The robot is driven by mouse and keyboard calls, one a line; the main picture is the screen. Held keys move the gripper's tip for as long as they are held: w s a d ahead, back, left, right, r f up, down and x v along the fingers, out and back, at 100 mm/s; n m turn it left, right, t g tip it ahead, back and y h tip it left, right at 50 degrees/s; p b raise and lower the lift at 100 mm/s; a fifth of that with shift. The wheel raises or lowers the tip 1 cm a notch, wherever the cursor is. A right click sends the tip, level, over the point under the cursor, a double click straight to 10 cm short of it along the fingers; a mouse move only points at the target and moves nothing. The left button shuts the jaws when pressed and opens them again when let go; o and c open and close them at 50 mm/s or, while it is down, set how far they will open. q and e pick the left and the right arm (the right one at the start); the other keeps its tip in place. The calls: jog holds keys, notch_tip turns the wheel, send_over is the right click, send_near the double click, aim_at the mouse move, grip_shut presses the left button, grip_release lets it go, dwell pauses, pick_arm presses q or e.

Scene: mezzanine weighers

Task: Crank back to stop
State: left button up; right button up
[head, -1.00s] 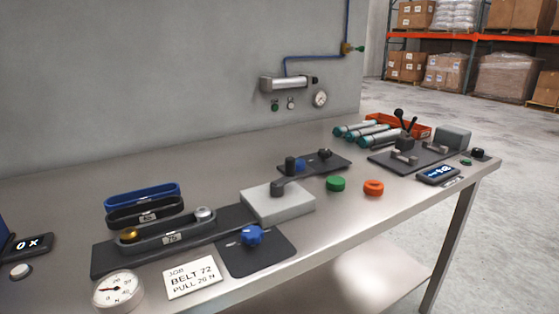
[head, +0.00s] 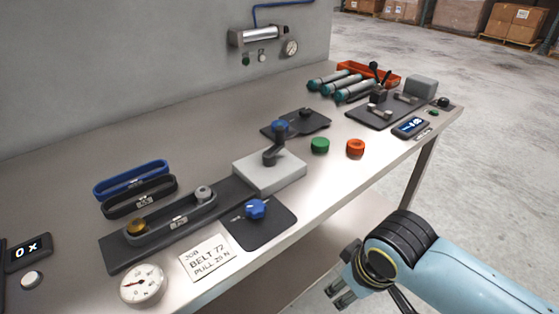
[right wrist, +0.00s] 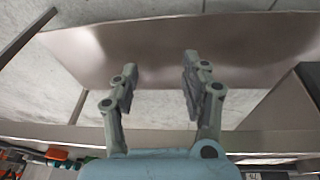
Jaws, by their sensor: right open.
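The crank (head: 274,149) is a dark arm with a blue knob at its far end. It stands on a pale grey block (head: 283,176) in the middle of the bench. The crank arm points toward the back of the bench. My right gripper (head: 337,291) is in front of the bench's front edge, below and apart from the crank. Its two fingers are apart and empty, as the right wrist view (right wrist: 158,62) also shows. The crank is not visible in that wrist view. My left gripper is not in view.
Left of the block, a belt runs around a brass and a silver pulley on a dark plate (head: 118,256). A blue dial (head: 256,208), dial gauge (head: 143,284) and job card (head: 206,261) lie in front. Green (head: 320,145) and orange (head: 355,147) discs sit right of the block.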

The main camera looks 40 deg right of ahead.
jog(key=w+r+m+p, duration=0.25)
jog(key=w+r, duration=0.25)
jog(key=r, duration=0.6)
notch_tip(320, 180, up, 13)
jog(key=m+g+y, duration=0.1)
jog(key=m+g, duration=0.2)
jog(key=m, duration=1.7)
send_over(280, 128)
jog(key=shift+r, duration=0.15)
jog(key=shift+w, duration=0.1)
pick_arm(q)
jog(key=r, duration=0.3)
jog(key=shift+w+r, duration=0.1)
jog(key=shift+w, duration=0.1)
pick_arm(e)
notch_tip(280, 128, down, 10)
jog(key=shift+f, duration=0.25)
jog(key=shift+c, duration=0.4)
grip_shut()
